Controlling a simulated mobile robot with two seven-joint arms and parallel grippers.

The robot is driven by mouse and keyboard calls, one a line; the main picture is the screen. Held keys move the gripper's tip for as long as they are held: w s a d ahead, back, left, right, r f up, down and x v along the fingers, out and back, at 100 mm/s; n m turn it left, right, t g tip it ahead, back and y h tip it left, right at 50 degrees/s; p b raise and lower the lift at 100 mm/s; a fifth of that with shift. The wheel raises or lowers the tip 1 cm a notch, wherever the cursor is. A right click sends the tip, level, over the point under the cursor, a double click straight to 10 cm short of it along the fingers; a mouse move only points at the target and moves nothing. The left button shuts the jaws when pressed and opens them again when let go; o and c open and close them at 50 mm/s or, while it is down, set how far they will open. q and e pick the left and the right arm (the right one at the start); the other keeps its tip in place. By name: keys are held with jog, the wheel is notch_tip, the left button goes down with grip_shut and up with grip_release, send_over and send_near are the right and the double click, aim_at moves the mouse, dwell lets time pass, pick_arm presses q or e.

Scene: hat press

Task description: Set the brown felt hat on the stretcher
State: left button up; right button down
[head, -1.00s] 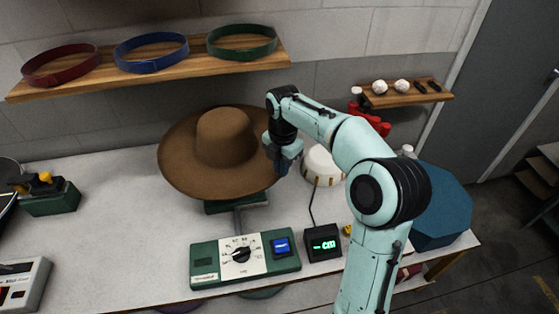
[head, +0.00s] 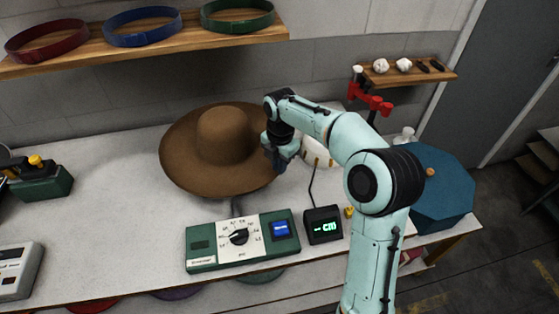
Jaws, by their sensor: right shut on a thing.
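The brown felt hat (head: 225,135) is in the middle of the head view, crown up, its wide brim roughly level over the white table. My right gripper (head: 277,161) is shut on the right side of its brim. The stretcher (head: 237,207) shows only as a bit of metal below the front brim, behind the green control box (head: 240,240). The rest of it is hidden under the hat, so I cannot tell whether the hat touches it. My left gripper is not in view.
A small display reading "-- CM" (head: 323,225) stands right of the control box. A blue octagonal box (head: 443,190) is at the table's right end. A shelf (head: 150,50) with red, blue and green bands hangs behind. The table (head: 120,215) is clear left of the hat.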

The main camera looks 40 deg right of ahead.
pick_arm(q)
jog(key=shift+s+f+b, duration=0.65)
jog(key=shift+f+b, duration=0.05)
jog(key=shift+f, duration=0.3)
pick_arm(e)
jog(key=shift+f, duration=1.75)
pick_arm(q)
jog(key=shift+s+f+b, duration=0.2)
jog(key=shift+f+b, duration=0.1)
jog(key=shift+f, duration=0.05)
pick_arm(e)
jog(key=shift+f, duration=0.75)
jog(key=c, duration=1.1)
grip_release()
jog(key=shift+r, duration=0.1)
notch_tip(320, 180, up, 13)
jog(key=shift+f+p, duration=0.1)
jog(key=shift+p, duration=1.1)
jog(key=shift+s+r, duration=0.1)
jog(key=shift+r, duration=0.1)
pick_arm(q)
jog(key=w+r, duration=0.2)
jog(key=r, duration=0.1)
